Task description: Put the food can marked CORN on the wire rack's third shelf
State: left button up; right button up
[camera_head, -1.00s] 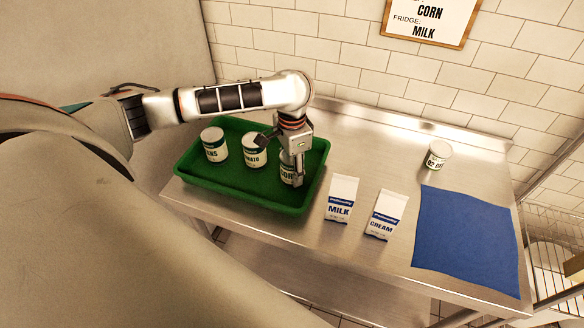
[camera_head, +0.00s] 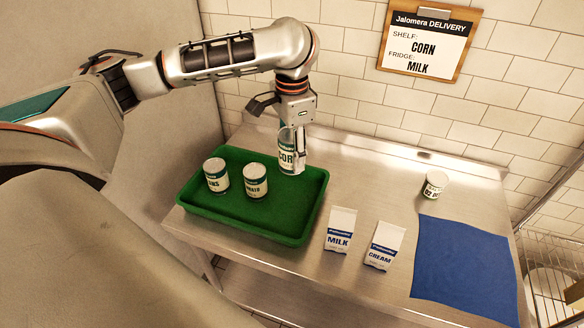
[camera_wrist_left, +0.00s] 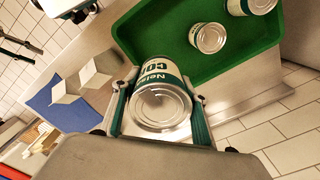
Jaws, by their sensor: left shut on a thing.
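The can marked CORN (camera_head: 286,158) has a cream and green label. My left gripper (camera_head: 299,150) is shut on it and holds it upright above the right part of the green tray (camera_head: 300,225). In the left wrist view the CORN can (camera_wrist_left: 160,100) sits between the two fingers, its metal end facing the camera. Part of its label is hidden by a finger in the head view. A wire rack (camera_head: 545,270) shows in part at the lower right; its third shelf cannot be made out. My right gripper is not in view.
Two other cans (camera_head: 216,175) (camera_head: 256,181) stand in the tray. A milk carton (camera_head: 340,230) and a cream carton (camera_head: 383,245) stand on the steel table, left of a blue mat (camera_head: 465,265). Another can (camera_head: 434,185) stands behind the mat. A delivery sign (camera_head: 429,45) hangs on the wall.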

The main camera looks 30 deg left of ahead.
pick_arm(q)
jog(key=shift+r, duration=1.15)
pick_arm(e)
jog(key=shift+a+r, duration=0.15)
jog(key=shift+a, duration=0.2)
pick_arm(q)
jog(key=s+d+f+n, duration=0.3)
jog(key=d+n, duration=0.3)
jog(key=d, duration=0.1)
jog(key=shift+s+f, duration=0.3)
jog(key=shift+s, duration=0.1)
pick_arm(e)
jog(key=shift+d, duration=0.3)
pick_arm(q)
jog(key=shift+r, duration=0.15)
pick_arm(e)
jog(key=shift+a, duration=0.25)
pick_arm(q)
jog(key=shift+w+d, duration=0.1)
